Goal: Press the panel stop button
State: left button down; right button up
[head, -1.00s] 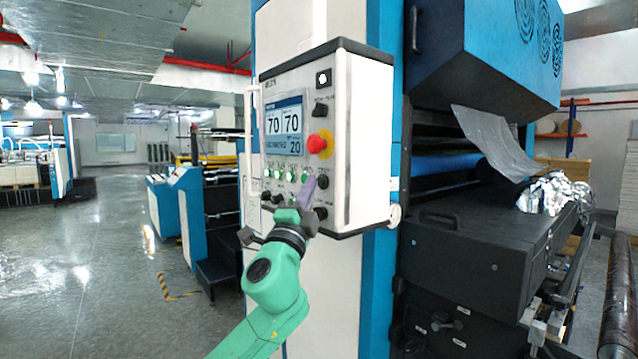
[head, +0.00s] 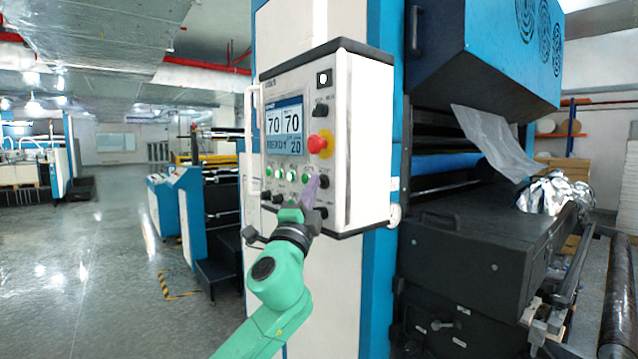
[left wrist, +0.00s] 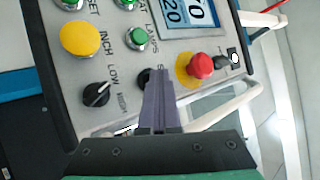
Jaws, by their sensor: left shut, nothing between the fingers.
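The control panel (head: 357,150) is a white box with a dark edge on a white and blue column. A red mushroom button (head: 317,144) on a yellow ring sits right of its screen (head: 285,127). The red button also shows in the left wrist view (left wrist: 200,66), uncovered. My left gripper (head: 313,182) is shut and empty, its purple fingers at the panel's lower right, below the red button. In the left wrist view the fingertips (left wrist: 158,72) partly cover a dark control (left wrist: 143,77); I cannot tell whether they touch it. My right gripper is not in view.
Green buttons (head: 280,173) line the panel below the screen. A yellow button (left wrist: 80,38) and a black selector knob (left wrist: 95,95) are near my fingers. A white rail (left wrist: 225,106) runs beside the panel. The laminating machine (head: 480,245) stands right; open floor (head: 90,270) lies left.

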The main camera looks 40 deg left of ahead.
pick_arm(q)
jog(key=shift+s+a, duration=0.15)
jog(key=shift+s, duration=0.55)
jog(key=s+b, duration=0.1)
jog(key=s, duration=0.1)
jog(key=s+a+b, duration=0.1)
jog(key=s, duration=0.1)
jog(key=shift+s+a+b, duration=0.2)
jog(key=shift+s+b, duration=0.1)
jog(key=shift+s, duration=0.1)
dwell(0.4)
